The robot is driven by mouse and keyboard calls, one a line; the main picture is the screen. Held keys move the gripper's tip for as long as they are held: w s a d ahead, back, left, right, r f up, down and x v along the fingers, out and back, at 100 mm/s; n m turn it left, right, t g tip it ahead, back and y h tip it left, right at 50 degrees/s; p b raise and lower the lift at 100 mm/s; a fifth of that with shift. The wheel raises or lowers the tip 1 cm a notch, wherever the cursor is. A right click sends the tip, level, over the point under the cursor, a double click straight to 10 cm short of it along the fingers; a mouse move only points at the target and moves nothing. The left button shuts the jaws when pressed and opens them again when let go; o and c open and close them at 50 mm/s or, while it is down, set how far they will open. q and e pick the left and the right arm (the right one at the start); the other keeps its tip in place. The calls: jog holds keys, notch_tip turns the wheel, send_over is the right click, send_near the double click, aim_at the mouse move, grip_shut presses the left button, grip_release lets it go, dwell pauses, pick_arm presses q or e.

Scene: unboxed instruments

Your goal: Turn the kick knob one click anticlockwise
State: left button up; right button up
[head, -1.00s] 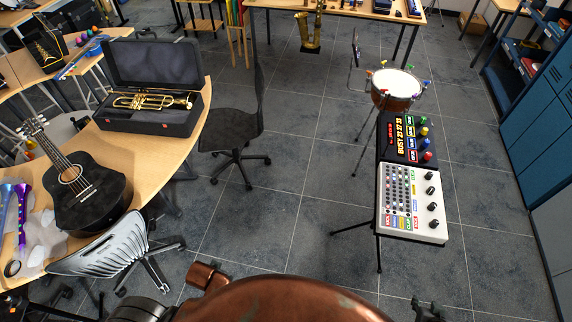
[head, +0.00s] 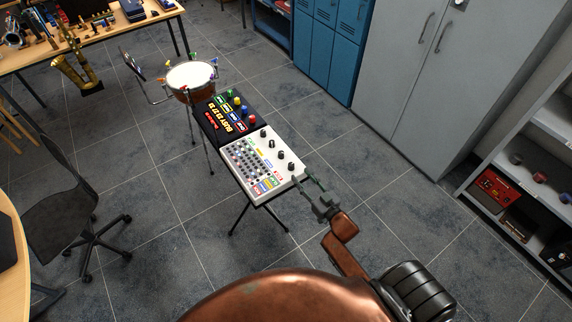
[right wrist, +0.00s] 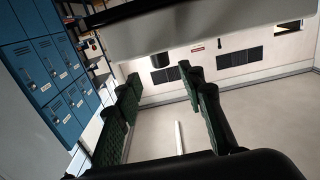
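The white drum machine (head: 262,163) lies on a dark stand in the head view. It has a grid of small buttons, coloured labels and a row of dark knobs along its right side. The nearest knob (head: 291,166) is close to my right gripper. The label text is too small to tell which knob is the kick knob. My right gripper (head: 302,177) is open and empty, just off the machine's right front corner. In the right wrist view its green fingers (right wrist: 160,78) stand apart with nothing between them. My left gripper is out of view.
A black unit with coloured knobs (head: 233,113) adjoins the machine's far end, and a drum (head: 190,77) stands behind it. Blue lockers (head: 328,45), a grey cabinet (head: 415,70) and a shelf (head: 545,150) stand at right. An office chair (head: 68,220) stands at left.

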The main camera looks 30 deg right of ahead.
aim_at(293, 166)
jog(key=shift+w+a+r, duration=0.15)
jog(key=shift+w, duration=0.45)
jog(key=w, duration=0.6)
jog(key=shift+w+a, duration=0.25)
jog(key=shift+w, duration=0.1)
jog(key=shift+c, duration=0.2)
grip_shut()
